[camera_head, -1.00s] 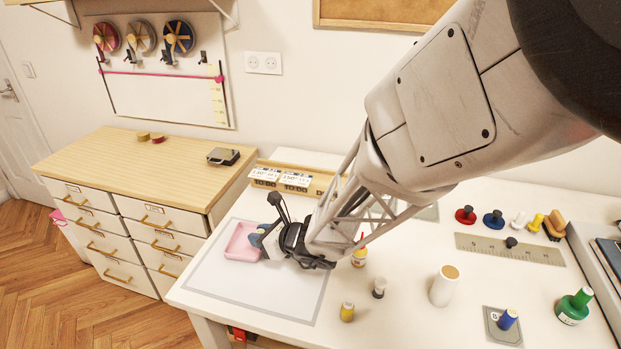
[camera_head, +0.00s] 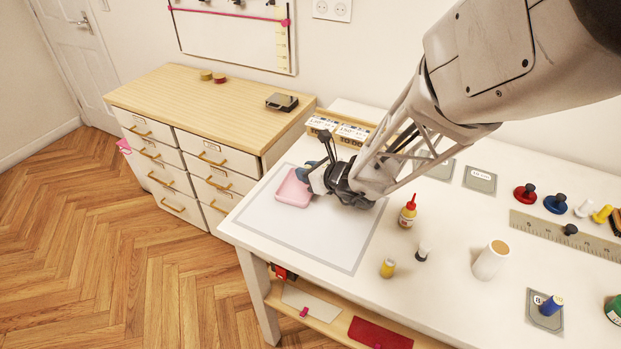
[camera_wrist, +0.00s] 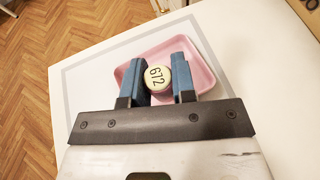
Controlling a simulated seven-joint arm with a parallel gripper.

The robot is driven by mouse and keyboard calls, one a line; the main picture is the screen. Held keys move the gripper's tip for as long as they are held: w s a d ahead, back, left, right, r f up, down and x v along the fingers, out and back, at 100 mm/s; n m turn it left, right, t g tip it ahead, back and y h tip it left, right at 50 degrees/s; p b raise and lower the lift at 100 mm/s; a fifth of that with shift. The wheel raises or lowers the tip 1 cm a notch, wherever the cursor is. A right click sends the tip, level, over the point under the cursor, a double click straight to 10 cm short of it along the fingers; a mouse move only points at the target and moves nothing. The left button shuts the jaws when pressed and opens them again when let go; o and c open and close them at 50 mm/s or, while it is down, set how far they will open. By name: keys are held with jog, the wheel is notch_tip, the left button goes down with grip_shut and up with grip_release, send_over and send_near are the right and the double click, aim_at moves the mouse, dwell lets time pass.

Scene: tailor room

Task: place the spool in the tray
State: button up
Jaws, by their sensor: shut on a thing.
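My gripper (camera_head: 314,178) is at the pink tray (camera_head: 291,190), which lies on the far left part of the white table. In the wrist view the two blue fingers (camera_wrist: 159,80) are shut on a spool (camera_wrist: 156,74) with a cream round end marked 672 and a pinkish side. The spool shows in front of the pink tray (camera_wrist: 207,72), within its outline. I cannot tell whether it touches the tray floor. In the head view the spool is hidden by the gripper.
A card holder (camera_head: 350,137) is behind the gripper. The grey-bordered mat (camera_head: 318,236) is clear in front.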

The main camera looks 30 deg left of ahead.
jog(key=shift+f, duration=1.75)
jog(key=shift+f, duration=0.1)
jog(key=o, duration=0.9)
jog(key=shift+d, duration=0.15)
jog(key=shift+s+d+r, duration=0.1)
jog(key=shift+d+r, duration=0.1)
jog(key=shift+r, duration=0.05)
jog(key=v, duration=1.1)
jog(key=shift+d+r, duration=0.1)
jog(key=shift+r, duration=0.1)
